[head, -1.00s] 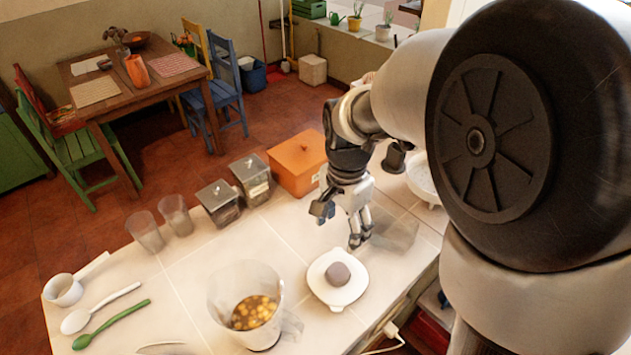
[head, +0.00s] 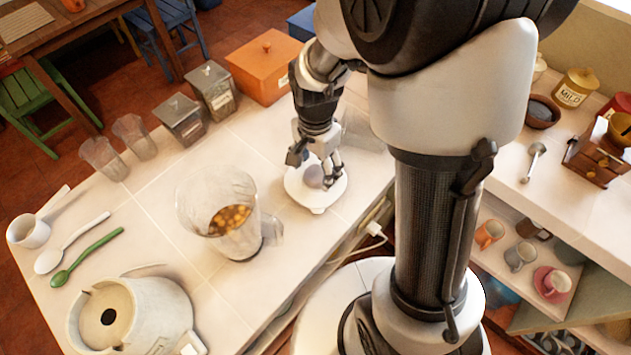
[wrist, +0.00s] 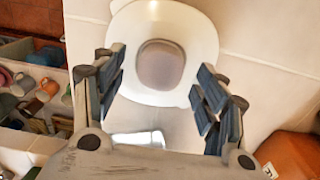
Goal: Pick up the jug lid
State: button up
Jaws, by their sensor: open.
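The jug lid (head: 303,199) is a white rounded-square piece with a grey-mauve round knob, lying flat on the tiled counter to the right of the jug. In the wrist view the lid (wrist: 202,42) is at the top centre, its knob (wrist: 160,65) facing me. My gripper (head: 314,172) is open and empty, pointing down over the lid; its fingers hide part of the lid and knob in the head view. In the wrist view the gripper (wrist: 163,85) has one finger on each side, with the knob between and slightly ahead. I cannot tell the exact height gap.
The clear jug (head: 205,190) with yellow pieces in brown liquid stands left of the lid. Spoons (head: 85,258), clear cups and a white blender base (head: 150,310) are at left. Counter around the lid is mostly clear.

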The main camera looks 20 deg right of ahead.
notch_tip(320, 180, down, 2)
jog(key=shift+f, duration=0.1)
jog(key=shift+c, duration=0.5)
jog(key=c, duration=1.1)
